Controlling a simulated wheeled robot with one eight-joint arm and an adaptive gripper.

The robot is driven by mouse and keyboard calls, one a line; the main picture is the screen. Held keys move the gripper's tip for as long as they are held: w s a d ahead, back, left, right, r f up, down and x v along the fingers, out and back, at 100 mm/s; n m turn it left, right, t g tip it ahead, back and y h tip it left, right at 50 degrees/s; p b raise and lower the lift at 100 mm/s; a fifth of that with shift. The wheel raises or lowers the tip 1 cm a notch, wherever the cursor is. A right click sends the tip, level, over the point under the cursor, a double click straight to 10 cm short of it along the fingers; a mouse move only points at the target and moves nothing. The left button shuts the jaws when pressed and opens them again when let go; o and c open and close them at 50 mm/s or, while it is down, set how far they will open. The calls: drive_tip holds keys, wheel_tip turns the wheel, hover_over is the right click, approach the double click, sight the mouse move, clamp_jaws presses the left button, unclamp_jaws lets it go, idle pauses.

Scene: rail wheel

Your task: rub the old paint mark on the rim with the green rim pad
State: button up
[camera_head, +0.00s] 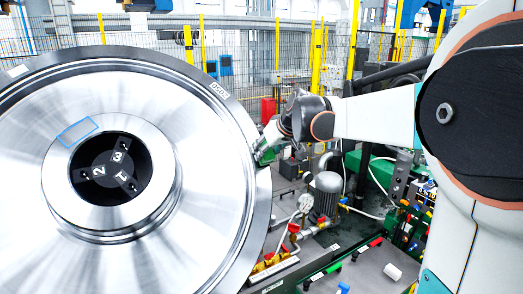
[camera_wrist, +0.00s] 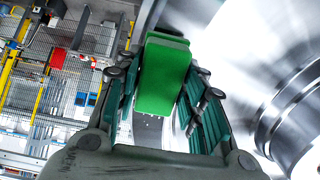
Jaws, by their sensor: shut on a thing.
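The large shiny rail wheel (camera_head: 215,150) fills the left of the head view; its face is also at the right of the wrist view (camera_wrist: 240,60). My gripper (camera_head: 263,151) is at the wheel's right edge, beside the rim (camera_head: 262,205). In the wrist view its fingers are shut on the green rim pad (camera_wrist: 163,78), which lies over the grey rim band. Whether the pad touches the rim is unclear. Small pale specks (camera_wrist: 148,124) show on the band just below the pad. I cannot tell if they are the old paint mark; the pad hides part of the band.
A blue-outlined patch (camera_head: 77,131) lies on the hub face, above the dark bore numbered 1, 2 and 3. Right of the wheel stand a grey motor (camera_head: 327,193), a gauge (camera_head: 306,203) and pipes with red-handled valves. A mesh fence with yellow posts runs behind.

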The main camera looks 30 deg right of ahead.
drive_tip(key=shift+w+f+b, duration=0.3)
drive_tip(key=shift+w+f, duration=0.1)
drive_tip(key=shift+r, duration=0.1)
drive_tip(key=shift+w+r+p, duration=0.8)
drive_tip(key=shift+w+r, duration=0.45)
drive_tip(key=shift+r, duration=0.1)
drive_tip(key=shift+w, duration=0.2)
drive_tip(key=shift+f, duration=0.1)
drive_tip(key=shift+s, duration=0.1)
drive_tip(key=shift+s+f+b, duration=1.2)
drive_tip(key=shift+s+f, duration=0.2)
drive_tip(key=shift+f, duration=0.05)
drive_tip(key=shift+r, duration=0.1)
